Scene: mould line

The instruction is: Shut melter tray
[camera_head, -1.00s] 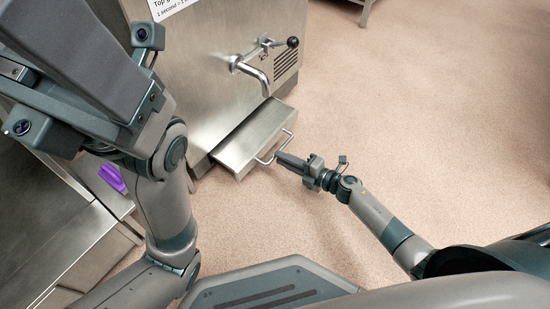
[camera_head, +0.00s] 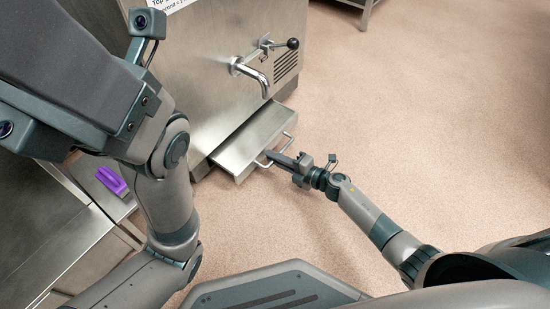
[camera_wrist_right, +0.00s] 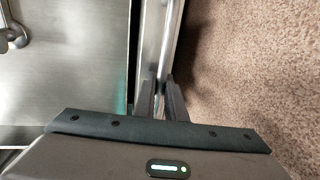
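The melter (camera_head: 205,70) is a brushed-steel cabinet with a tap on its front in the head view. Its tray (camera_head: 250,140), a flat steel drawer low on the front, stands out from the cabinet. The tray's wire handle (camera_head: 287,146) is on its outer face; it also shows in the right wrist view (camera_wrist_right: 172,38). My right gripper (camera_head: 270,154) is at the handle, its fingertips overlapping it. In the right wrist view the fingers (camera_wrist_right: 162,88) are close together with the bar running between their tips; whether they clamp it I cannot tell. My left gripper is out of view.
The tap (camera_head: 262,80) with its lever (camera_head: 292,43) overhangs above the tray. A purple object (camera_head: 112,181) lies on a steel bench (camera_head: 50,225) at the left. The pinkish floor (camera_head: 430,120) to the right is clear, apart from a metal leg (camera_head: 366,14) at the top.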

